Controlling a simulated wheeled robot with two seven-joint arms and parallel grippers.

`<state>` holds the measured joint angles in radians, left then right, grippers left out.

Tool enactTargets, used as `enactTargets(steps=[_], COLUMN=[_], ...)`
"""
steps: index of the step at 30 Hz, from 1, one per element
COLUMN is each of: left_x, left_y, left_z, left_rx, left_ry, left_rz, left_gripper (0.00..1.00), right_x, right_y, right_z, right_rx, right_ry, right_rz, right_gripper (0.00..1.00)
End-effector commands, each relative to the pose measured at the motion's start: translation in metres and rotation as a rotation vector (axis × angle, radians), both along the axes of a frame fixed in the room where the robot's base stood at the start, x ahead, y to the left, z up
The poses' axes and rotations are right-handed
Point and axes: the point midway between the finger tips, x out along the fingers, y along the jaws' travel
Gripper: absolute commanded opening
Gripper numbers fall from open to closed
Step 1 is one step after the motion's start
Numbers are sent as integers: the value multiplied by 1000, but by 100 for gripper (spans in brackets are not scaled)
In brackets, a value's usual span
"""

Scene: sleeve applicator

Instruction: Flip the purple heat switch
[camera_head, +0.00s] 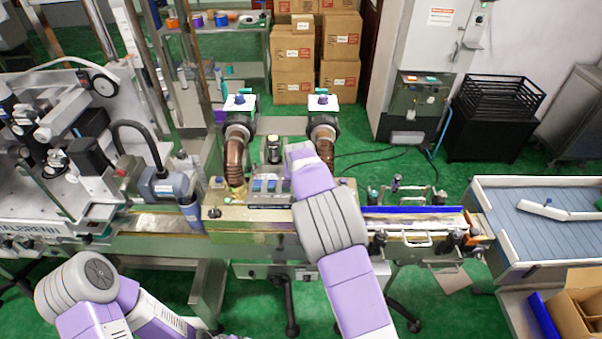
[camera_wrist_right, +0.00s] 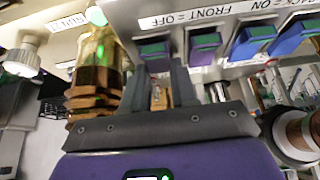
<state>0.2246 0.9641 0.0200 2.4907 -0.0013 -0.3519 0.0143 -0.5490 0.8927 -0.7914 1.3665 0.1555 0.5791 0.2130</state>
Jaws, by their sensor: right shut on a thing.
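A control panel (camera_wrist_right: 250,70) with a row of rocker switches shows in the right wrist view, labelled "FRONT = OFF" and "BACK = ON". A purple switch (camera_wrist_right: 204,41) is second from left. The leftmost switch (camera_wrist_right: 155,48) looks green on top with a darker purple lower part. Blue switches (camera_wrist_right: 252,38) are to the right. My right gripper (camera_wrist_right: 158,76) is shut, its fingers at the leftmost switch; the exact contact is hard to see. In the head view the panel (camera_head: 263,187) is beside my right arm, which hides part of it. My left gripper is out of view.
A copper-coloured ribbed part (camera_wrist_right: 93,88) with a green-lit top stands close left of the gripper. Two copper-coloured hoses (camera_head: 233,158) run down to the machine. A conveyor (camera_head: 410,216) extends right. Cardboard boxes (camera_head: 303,55) stand behind.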

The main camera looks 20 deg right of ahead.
Motion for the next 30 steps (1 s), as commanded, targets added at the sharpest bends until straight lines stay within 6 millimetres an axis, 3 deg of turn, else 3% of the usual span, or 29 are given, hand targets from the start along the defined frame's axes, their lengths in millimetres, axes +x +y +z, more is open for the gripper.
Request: enactTargets(steps=[10, 11, 12, 23, 30], left_x=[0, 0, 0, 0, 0], left_y=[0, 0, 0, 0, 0], left_z=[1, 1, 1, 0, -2], left_rx=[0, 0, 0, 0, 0], left_ry=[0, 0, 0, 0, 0], left_rz=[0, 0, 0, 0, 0], left_gripper=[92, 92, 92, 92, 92], right_x=[1, 1, 1, -2, -18], right_y=[0, 0, 0, 1, 7], right_z=[1, 1, 1, 5, 39], right_rx=[3, 3, 3, 3, 4], right_ry=[2, 2, 2, 2, 0], right_rz=[1, 1, 1, 0, 2], right_gripper=[0, 32, 38, 38, 38])
